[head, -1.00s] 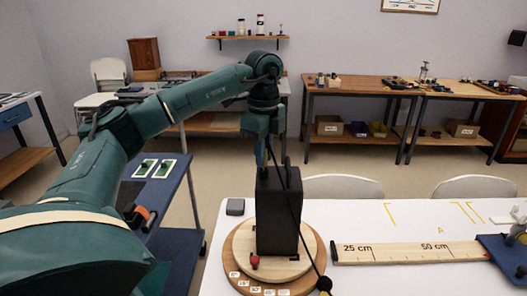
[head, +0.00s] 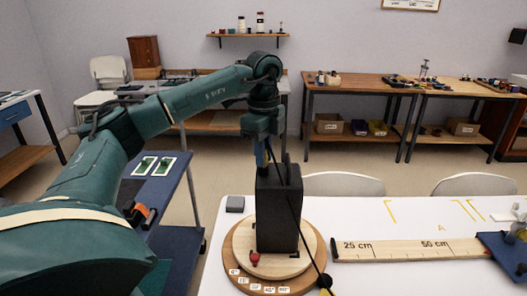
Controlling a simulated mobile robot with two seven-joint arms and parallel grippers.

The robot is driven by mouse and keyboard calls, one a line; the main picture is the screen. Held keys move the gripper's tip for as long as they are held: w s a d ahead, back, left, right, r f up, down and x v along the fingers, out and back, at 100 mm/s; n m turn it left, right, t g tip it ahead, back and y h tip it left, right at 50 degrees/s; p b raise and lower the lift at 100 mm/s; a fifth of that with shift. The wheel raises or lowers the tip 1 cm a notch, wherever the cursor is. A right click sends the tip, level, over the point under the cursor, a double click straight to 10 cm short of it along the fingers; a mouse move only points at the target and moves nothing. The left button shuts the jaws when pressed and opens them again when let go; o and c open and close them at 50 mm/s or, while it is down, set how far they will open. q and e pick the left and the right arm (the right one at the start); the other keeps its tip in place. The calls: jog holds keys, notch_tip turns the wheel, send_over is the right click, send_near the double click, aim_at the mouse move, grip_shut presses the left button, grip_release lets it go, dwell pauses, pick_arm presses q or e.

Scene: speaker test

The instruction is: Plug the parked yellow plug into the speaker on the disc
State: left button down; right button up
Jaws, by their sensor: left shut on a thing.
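The black box-shaped speaker (head: 278,222) stands upright on the round wooden disc (head: 235,254) near the table's front left. A red knob (head: 255,259) shows at its foot. My left gripper (head: 264,160) points down at the speaker's top left edge. It is shut; its fingertips are partly hidden behind the speaker. A thin black cable (head: 301,222) runs from the gripper down across the speaker to a round black piece (head: 325,282) at the disc's right front. The gripper appears to hold the plug at the cable's upper end, but the plug itself is hidden. My right gripper is not in view.
A wooden ruler board (head: 400,249) lies right of the disc, ending at a blue block (head: 497,250). Chair backs (head: 343,184) stand behind the table. The table's middle is clear.

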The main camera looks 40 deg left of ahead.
pick_arm(q)
jog(key=c, duration=1.3)
grip_release()
notch_tip(320, 180, up, 10)
jog(key=shift+f+p, duration=0.2)
jog(key=shift+p, duration=0.5)
notch_tip(320, 180, up, 4)
jog(key=shift+f+p, duration=0.25)
jog(key=shift+p, duration=0.55)
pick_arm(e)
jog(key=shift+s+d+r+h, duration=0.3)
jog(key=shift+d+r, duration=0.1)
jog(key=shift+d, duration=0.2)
